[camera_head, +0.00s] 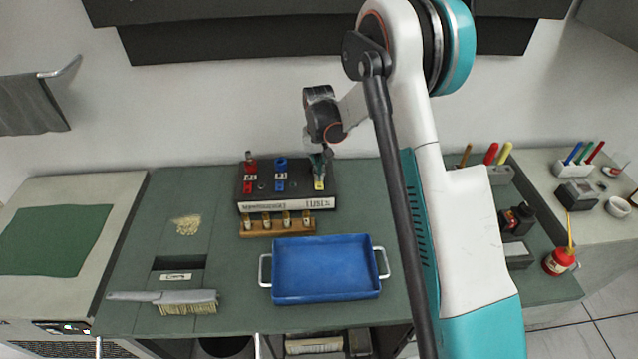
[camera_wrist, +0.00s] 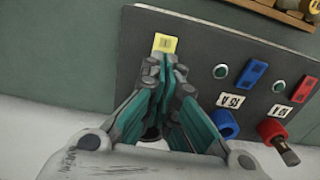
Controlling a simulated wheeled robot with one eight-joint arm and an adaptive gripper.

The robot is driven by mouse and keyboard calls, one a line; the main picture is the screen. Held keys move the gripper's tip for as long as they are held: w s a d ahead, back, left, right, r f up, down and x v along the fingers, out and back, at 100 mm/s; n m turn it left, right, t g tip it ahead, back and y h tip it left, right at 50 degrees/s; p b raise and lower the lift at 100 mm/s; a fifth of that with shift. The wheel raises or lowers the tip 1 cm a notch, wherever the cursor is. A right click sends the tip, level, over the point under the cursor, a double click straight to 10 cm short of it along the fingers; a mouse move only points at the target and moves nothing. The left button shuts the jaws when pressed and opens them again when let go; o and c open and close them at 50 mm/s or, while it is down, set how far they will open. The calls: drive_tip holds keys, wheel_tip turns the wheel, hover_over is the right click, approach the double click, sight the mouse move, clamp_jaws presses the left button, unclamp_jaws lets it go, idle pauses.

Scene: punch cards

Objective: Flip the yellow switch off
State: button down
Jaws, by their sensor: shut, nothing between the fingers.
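A dark control panel (camera_head: 290,184) stands on the green workbench, with the yellow switch (camera_head: 319,185) at its right end. In the wrist view the yellow switch (camera_wrist: 165,43) is a small yellow block with a mark on top, just beyond my fingertips. My gripper (camera_head: 320,163) is shut and empty, pointing down at the panel right behind the yellow switch. In the wrist view the closed fingertips (camera_wrist: 163,67) are very near the switch. I cannot tell whether they touch it. My fingers hide the panel area behind the switch.
On the panel, a blue switch (camera_wrist: 252,73) and red switch (camera_wrist: 304,89) sit beside the yellow one, with a blue knob (camera_wrist: 225,124) and red knob (camera_wrist: 280,145). A wooden rack (camera_head: 278,226) and blue tray (camera_head: 325,268) lie in front. A brush (camera_head: 175,299) lies left.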

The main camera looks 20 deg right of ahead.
drive_tip(key=shift+f+b, duration=0.9)
drive_tip(key=shift+f, duration=0.2)
idle(1.0)
drive_tip(key=shift+r, duration=0.15)
drive_tip(key=shift+r+p, duration=1.4)
drive_tip(key=shift+r, duration=2)
